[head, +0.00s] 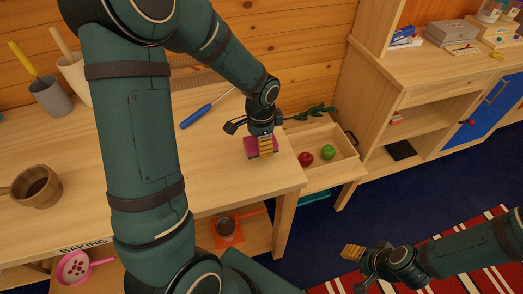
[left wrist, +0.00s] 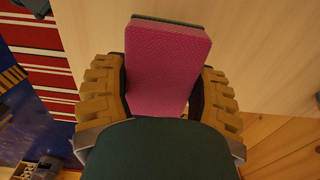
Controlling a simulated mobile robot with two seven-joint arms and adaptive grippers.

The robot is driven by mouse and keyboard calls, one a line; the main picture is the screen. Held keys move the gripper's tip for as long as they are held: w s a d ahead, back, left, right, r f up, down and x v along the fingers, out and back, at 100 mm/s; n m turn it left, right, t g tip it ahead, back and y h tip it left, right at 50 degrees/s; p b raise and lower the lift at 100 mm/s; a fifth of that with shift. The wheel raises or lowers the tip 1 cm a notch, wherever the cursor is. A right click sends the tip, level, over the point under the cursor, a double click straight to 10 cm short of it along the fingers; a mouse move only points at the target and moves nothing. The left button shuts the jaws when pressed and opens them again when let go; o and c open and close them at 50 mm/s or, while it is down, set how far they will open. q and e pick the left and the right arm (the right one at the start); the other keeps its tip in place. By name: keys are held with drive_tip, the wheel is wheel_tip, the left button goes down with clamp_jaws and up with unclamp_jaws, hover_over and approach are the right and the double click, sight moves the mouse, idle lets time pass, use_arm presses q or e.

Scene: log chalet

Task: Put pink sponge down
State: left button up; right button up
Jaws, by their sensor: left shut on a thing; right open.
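The pink sponge (head: 250,155) is at the right end of the wooden table top (head: 215,165), near its edge. My left gripper (head: 264,147) is shut on it from above. In the left wrist view the pink sponge (left wrist: 165,65) sits between the two ridged tan fingers, with a dark green layer along its far edge. The sponge is at or just above the table top; I cannot tell whether it touches. My right gripper (head: 360,254) is open and empty, low at the right over the floor, apart from the table.
A blue-handled tool (head: 196,117) lies behind the sponge. A wooden cup (head: 37,187) stands at the table's left. Right of the table, a wooden tray (head: 345,160) holds a red apple (head: 305,159) and a green apple (head: 328,152). The table top around the sponge is clear.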

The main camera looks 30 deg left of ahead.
use_arm(q)
wheel_tip(320, 180, down, 4)
drive_tip(key=shift+r+b, duration=0.2)
drive_tip(key=shift+b, duration=0.2)
drive_tip(key=shift+r, duration=0.1)
drive_tip(key=shift+f, duration=0.25)
drive_tip(key=o, duration=1.3)
drive_tip(key=shift+r, duration=0.1)
